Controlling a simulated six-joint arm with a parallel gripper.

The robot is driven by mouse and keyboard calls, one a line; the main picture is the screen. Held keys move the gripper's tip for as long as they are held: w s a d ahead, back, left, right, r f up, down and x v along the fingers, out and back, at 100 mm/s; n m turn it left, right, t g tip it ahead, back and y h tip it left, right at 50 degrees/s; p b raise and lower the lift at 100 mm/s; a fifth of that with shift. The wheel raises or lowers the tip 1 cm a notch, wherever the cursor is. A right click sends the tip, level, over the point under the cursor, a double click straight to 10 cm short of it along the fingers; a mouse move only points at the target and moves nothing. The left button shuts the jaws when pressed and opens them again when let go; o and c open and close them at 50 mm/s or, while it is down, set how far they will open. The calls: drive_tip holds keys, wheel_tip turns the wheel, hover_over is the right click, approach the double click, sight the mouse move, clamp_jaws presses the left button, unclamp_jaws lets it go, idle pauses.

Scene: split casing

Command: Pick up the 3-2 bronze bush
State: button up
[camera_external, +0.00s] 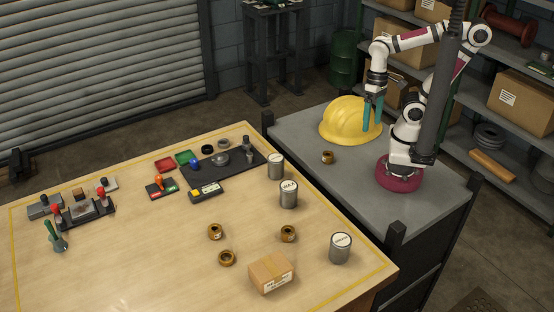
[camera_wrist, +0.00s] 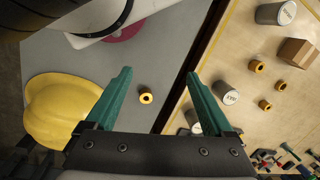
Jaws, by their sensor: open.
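Several small bronze bushes are in view, and I cannot read which one is 3-2. One bush (camera_external: 327,157) lies alone on the grey bench beside the yellow helmet; in the wrist view this bush (camera_wrist: 146,96) shows between my fingers, well below them. Three more bushes lie on the wooden table: one at the left (camera_external: 215,231), one in front of it (camera_external: 226,258) and one at the right (camera_external: 288,234). My gripper (camera_external: 373,114), with teal fingers, is open and empty, raised above the grey bench near the helmet. It also shows in the wrist view (camera_wrist: 158,73).
The yellow helmet (camera_external: 350,121) stands close by my gripper. Several cans (camera_external: 288,195) and a cardboard box (camera_external: 271,273) stand on the wooden table, with a dark tool tray (camera_external: 240,162) behind. A dark gap and posts (camera_external: 267,124) separate the two surfaces.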

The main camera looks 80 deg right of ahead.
sight(291, 227)
drive_tip(key=w+a+f+m+g+y, duration=0.15)
drive_tip(key=a+y, duration=0.25)
drive_tip(key=a, duration=0.4)
drive_tip(key=w+a+m+y, duration=0.3)
drive_tip(key=a+y, duration=0.1)
drive_tip(key=a, duration=0.4)
drive_tip(key=w+a+m+g+y, duration=0.1)
drive_tip(key=w+a+m+y, duration=0.25)
drive_tip(key=a, duration=0.35)
drive_tip(key=w+f+m+t, duration=0.2)
drive_tip(key=w+f+m, duration=0.1)
drive_tip(key=f, duration=0.3)
drive_tip(key=w+a+f+m+t, duration=0.1)
drive_tip(key=w+f+m+t, duration=0.2)
drive_tip(key=f, duration=0.2)
drive_tip(key=w+f+m+t+h, duration=0.1)
drive_tip(key=w+f+m+t, duration=0.2)
drive_tip(key=f, duration=0.3)
drive_tip(key=shift+a+f, duration=0.3)
drive_tip(key=x, duration=0.7)
drive_tip(key=shift+r, duration=0.1)
clamp_jaws()
